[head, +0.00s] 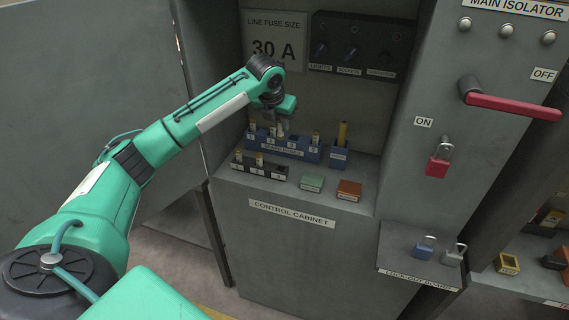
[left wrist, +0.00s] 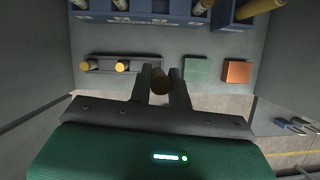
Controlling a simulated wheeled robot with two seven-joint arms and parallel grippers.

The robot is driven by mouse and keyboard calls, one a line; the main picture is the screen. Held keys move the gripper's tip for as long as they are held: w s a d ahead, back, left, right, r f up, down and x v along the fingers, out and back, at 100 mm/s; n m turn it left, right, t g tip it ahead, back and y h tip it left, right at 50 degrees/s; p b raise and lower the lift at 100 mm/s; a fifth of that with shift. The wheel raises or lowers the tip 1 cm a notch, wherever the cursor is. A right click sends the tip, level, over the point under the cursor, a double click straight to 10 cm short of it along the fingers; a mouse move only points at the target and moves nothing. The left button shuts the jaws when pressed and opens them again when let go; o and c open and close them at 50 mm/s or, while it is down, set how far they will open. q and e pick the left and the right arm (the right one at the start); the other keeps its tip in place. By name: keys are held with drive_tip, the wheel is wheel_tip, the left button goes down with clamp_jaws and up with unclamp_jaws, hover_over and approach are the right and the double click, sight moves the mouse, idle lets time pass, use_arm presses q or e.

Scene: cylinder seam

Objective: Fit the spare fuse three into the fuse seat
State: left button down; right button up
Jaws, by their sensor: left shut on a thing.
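My left gripper (head: 281,122) is at the end of the green arm, over the blue spare fuse rack (head: 270,146) in the head view. In the left wrist view its two fingers (left wrist: 162,88) are shut on a fuse (left wrist: 160,82), seen end-on with a brown cap. Several other fuses (head: 316,137) stand in the rack. In front of it is a black fuse holder (head: 272,169) with two fuses in its left places; its right place looks empty. It also shows in the left wrist view (left wrist: 105,72). My right gripper is out of view.
A blue stand (head: 339,158) with a yellow rod is right of the rack. A green block (head: 311,182) and an orange block (head: 349,190) sit on the shelf. Cabinet walls close in both sides. A red isolator handle (head: 510,104) is at right.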

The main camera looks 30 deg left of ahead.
use_arm(q)
drive_tip(key=p, duration=0.3)
hover_over(282, 167)
drive_tip(key=s, duration=0.1)
wheel_tip(282, 167, down, 10)
drive_tip(key=f, duration=0.2)
drive_tip(key=f+p, duration=0.1)
drive_tip(key=f, duration=0.1)
drive_tip(key=shift+s+d+f, duration=0.2)
drive_tip(key=shift+f, duration=0.2)
drive_tip(key=shift+f, duration=0.1)
